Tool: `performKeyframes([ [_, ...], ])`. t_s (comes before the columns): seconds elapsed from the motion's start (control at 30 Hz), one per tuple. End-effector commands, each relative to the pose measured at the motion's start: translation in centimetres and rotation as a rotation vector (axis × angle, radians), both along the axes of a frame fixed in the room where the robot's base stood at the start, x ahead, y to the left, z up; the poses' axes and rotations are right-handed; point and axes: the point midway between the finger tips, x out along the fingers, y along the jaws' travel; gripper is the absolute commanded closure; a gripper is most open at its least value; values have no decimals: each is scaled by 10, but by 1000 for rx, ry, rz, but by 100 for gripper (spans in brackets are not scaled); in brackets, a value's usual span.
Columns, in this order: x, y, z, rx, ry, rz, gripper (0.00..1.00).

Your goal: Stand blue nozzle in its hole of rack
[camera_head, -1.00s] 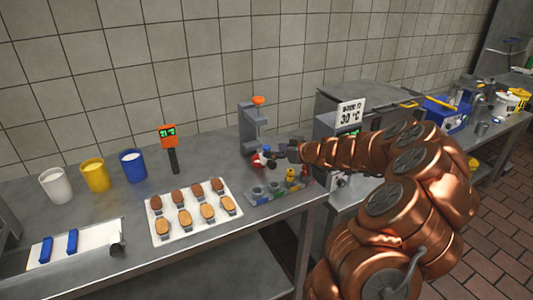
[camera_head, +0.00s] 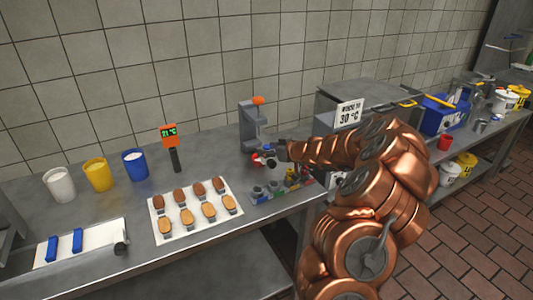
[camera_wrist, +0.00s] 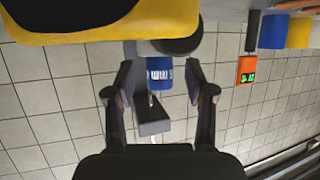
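In the wrist view, a blue nozzle-like piece (camera_wrist: 159,72) with white marks lies between the two fingers of my gripper (camera_wrist: 159,80). A gap shows on each side of it, so the fingers look open and not touching it. In the head view, my gripper (camera_head: 274,151) is beside the grey stand, above and behind the rack (camera_head: 262,197). A small blue piece and a red and white piece (camera_head: 260,161) show at its tip, partly hidden. The rack lies at the table's right front, with several round holes and a yellow nozzle (camera_head: 290,174) at its right part.
A grey stand (camera_head: 250,128) with an orange top is close behind my gripper. A white tray (camera_head: 190,228) of biscuits lies left of the rack. A thermometer (camera_head: 173,150) and three cups stand further left. A large yellow and black shape (camera_wrist: 100,20) fills the wrist view's top left.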

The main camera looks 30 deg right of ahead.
Motion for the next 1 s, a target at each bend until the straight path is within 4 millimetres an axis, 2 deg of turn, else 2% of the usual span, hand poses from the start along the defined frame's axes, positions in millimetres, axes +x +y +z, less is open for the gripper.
performKeyframes([
  [0.03, 0, 0, 0, 0, 0, 0, 53],
  [0.5, 0, 0, 0, 0, 0, 0, 100],
  [0.77, 0, 0, 1, 0, 0, 0, 100],
  [1.0, 0, -1, 15, -2, -2, -1, 100],
])
